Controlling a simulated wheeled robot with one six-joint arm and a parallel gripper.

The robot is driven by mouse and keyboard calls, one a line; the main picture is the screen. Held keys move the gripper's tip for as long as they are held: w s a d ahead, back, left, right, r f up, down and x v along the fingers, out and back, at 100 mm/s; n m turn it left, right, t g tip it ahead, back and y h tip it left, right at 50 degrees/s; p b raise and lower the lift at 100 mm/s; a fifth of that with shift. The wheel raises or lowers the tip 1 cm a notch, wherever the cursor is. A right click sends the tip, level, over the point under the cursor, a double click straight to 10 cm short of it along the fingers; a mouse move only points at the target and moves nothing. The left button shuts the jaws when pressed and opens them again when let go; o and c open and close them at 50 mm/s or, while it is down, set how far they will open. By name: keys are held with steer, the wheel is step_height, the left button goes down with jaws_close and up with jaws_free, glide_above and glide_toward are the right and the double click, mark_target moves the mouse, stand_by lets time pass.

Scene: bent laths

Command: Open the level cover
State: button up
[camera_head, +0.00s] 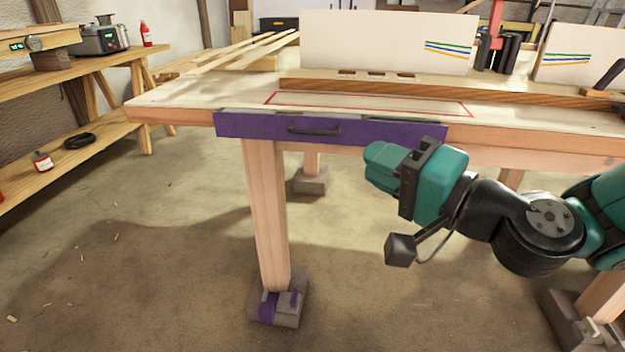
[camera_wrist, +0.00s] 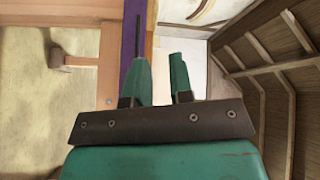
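A long purple panel (camera_head: 260,127), which I take to be the level cover, lies along the table's front edge with a black bar handle (camera_head: 314,129) left of its middle. It looks closed against the edge. My gripper (camera_head: 380,165) is in front of and below the panel's right part, clear of the handle. In the wrist view the two teal fingers of my gripper (camera_wrist: 159,65) stand apart with nothing between them. There the purple strip (camera_wrist: 127,42) and a thin dark bar (camera_wrist: 138,38) show beyond the left finger; whether that finger touches them I cannot tell.
The wooden table (camera_head: 170,105) has a red outlined area (camera_head: 360,101) on top and a long wooden beam (camera_head: 430,92) behind it. A table leg (camera_head: 266,210) stands below the panel's left part. A shelf (camera_head: 75,150) stands at left. Floor in front is open.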

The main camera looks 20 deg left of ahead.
step_height(320, 180, down, 5)
steer(key=w+m+t+b, duration=0.2)
steer(key=w+m+t, duration=0.1)
steer(key=m+p, duration=0.1)
steer(key=p, duration=0.5)
glide_toward(314, 134)
steer(key=shift+h, duration=0.4)
steer(key=p+x, duration=0.1)
steer(key=x, duration=0.2)
steer(key=p+x, duration=0.1)
steer(key=x, duration=0.3)
steer(key=p+x, duration=0.2)
steer(key=x, duration=0.1)
steer(key=shift+w+a+r, duration=0.1)
steer(key=shift+a+r, duration=0.2)
steer(key=shift+r, duration=0.05)
steer(key=shift+c, duration=0.5)
jaws_close()
